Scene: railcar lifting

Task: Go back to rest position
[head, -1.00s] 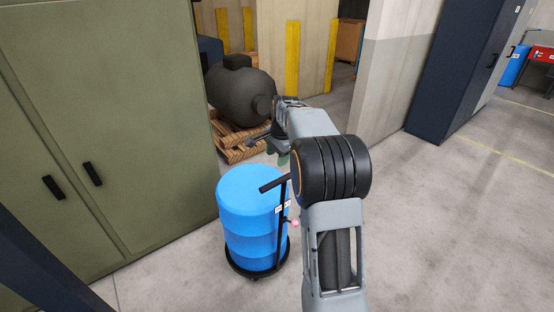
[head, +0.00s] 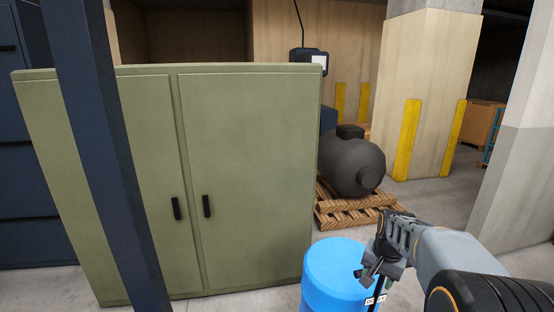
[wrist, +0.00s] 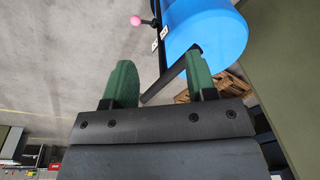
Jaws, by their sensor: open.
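My gripper (wrist: 160,85) shows in the wrist view with its two green fingers apart and nothing held between them. A black handle bar of the drum's cart shows beyond the fingers; I cannot tell whether it touches them. In the head view my gripper (head: 370,272) is at the lower right, in front of the blue drum (head: 328,275). The drum also shows at the top of the wrist view (wrist: 205,30), with a pink knob (wrist: 136,20) beside it. The drum's lower part is cut off in the head view.
A green two-door cabinet (head: 245,160) stands left of the drum, behind a dark blue post (head: 105,150). A dark tank (head: 350,165) rests on a wooden pallet (head: 345,212) behind. A concrete pillar (head: 520,170) stands at the right. Bare floor lies between.

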